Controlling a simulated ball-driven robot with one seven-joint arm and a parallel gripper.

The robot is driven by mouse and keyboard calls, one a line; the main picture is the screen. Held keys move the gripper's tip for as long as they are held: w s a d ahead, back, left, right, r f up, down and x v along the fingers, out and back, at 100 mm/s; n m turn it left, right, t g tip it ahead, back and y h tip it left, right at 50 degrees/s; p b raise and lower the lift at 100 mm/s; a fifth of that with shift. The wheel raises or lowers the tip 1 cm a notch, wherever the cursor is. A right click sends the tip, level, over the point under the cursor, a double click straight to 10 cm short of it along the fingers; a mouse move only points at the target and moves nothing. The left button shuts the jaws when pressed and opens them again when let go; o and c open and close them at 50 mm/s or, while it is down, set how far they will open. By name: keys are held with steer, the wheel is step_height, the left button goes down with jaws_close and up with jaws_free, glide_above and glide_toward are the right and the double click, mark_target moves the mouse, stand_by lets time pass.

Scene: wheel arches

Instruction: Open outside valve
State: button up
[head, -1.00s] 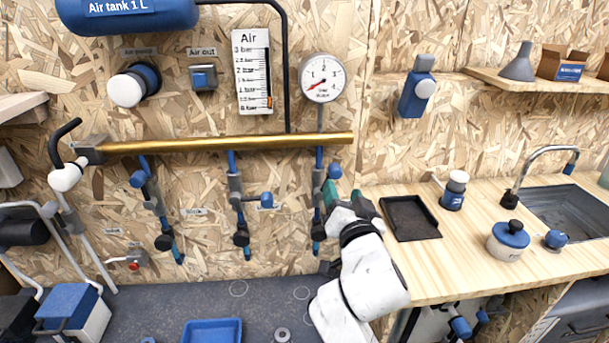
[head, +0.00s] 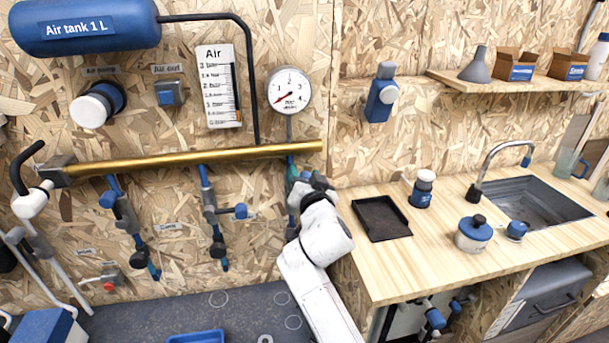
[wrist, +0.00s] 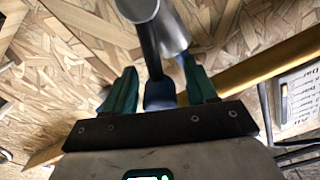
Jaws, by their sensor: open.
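Three blue-and-grey valves hang from a brass pipe (head: 190,160) on the wall: a left valve (head: 125,215), a middle valve (head: 212,215) and a right valve (head: 291,168). I cannot tell by label which is the outside one. My gripper (head: 300,180) is at the right valve and hides much of it. In the wrist view my gripper (wrist: 160,78) is open, its green fingers on either side of a blue-tipped dark handle (wrist: 159,92). Small gaps show beside the handle. A grey metal valve body (wrist: 172,30) lies just beyond. The brass pipe crosses behind at the right.
A pressure gauge (head: 290,91) sits above the right valve, its red needle low. A wooden counter (head: 400,270) with a black tray (head: 381,218), a lidded pot (head: 473,234) and a sink (head: 530,200) is right of my arm. A blue bin (head: 197,337) is below.

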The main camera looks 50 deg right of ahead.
steer(key=shift+c, duration=0.3)
jaws_close()
stand_by(0.3)
